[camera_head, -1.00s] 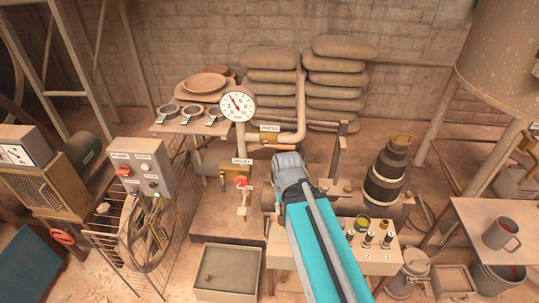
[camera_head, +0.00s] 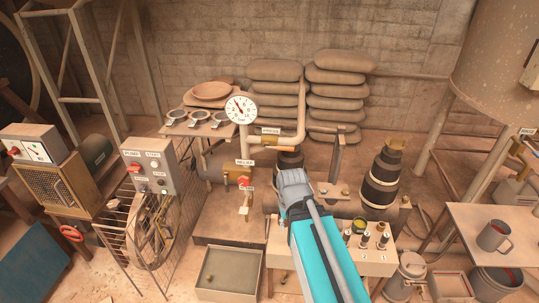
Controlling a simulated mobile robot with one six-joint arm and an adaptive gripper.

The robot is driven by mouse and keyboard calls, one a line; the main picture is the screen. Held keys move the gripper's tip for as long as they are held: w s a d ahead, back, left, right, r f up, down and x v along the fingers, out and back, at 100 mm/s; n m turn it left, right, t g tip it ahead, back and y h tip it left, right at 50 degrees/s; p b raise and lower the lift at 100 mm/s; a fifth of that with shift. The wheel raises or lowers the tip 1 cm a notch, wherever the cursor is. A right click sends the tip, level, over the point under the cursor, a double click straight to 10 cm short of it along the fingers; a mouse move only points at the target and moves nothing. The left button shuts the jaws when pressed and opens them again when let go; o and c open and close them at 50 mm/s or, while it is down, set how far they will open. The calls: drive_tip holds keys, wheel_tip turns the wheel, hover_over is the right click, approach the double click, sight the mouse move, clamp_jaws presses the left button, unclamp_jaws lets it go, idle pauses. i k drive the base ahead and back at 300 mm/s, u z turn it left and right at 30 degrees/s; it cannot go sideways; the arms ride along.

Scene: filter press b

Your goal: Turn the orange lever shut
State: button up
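A small orange part (camera_head: 517,147) shows below a white label at the right edge; I cannot tell for sure whether it is the lever or how it is set. Below the PRESS label (camera_head: 271,131), on the pale pipe (camera_head: 290,141), no orange lever can be made out clearly now. A red handle (camera_head: 245,182) is at the valve under the RELIEF label. My teal arm reaches up from the bottom middle and ends in a grey joint left of the black ribbed cylinder. My gripper's fingers do not show; they may be hidden beyond that joint.
A pressure gauge (camera_head: 241,109) stands above the pipe. A switch box (camera_head: 148,167) and wire cage (camera_head: 150,232) are at left. An open tray (camera_head: 229,270) is on the floor. A black ribbed cylinder (camera_head: 381,183) and a table with a mug (camera_head: 493,236) are at right.

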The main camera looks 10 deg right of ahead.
sight(278, 147)
drive_tip(key=z, duration=0.15)
drive_tip(key=i, duration=0.9)
drive_tip(key=u, duration=0.7)
drive_tip(key=k, duration=0.5)
drive_tip(key=z, duration=0.05)
